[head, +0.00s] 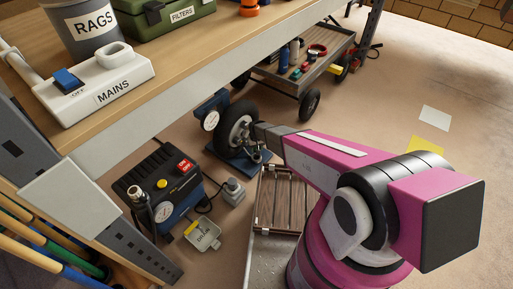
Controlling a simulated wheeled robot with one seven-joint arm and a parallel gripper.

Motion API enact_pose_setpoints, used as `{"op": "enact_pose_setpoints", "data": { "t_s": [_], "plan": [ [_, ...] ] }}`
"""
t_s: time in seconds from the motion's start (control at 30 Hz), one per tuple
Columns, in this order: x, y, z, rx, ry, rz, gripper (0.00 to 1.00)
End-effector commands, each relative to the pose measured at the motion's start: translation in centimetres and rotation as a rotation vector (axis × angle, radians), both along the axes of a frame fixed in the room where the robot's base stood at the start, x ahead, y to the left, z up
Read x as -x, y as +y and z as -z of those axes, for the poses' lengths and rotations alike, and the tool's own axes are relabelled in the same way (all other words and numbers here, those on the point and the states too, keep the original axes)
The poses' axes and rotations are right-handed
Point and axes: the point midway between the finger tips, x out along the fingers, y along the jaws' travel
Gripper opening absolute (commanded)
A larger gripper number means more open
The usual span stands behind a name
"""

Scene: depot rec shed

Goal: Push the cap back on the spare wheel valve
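The spare wheel (237,125), a small black tyre with a pale hub, stands upright on a blue stand (222,160) on the floor, near the middle of the head view. My pink arm reaches in from the right. My gripper (257,154) is small and dark at the wheel's lower right side. It overlaps the wheel's edge in the picture, and I cannot tell whether it touches it. Its fingers are too small and dark to show whether they are open or shut. I cannot make out the valve or its cap.
A workbench (240,50) with a MAINS switch box (95,88) overhangs the upper left. A compressor (165,190), a grey block (232,191) and a labelled tray (203,235) stand left of a slatted wooden board (280,200). A loaded cart (300,75) is behind. Floor at right is mostly clear.

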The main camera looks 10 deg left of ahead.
Motion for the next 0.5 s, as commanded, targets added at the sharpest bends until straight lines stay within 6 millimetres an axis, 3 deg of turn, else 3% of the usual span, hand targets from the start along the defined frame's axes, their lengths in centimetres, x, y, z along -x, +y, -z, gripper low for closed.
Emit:
{"op": "enact_pose_setpoints", "data": {
  "t_s": [0.5],
  "plan": [
    [-0.1,0.0,3.9,0.0,0.001,0.0,0.25]
  ]
}}
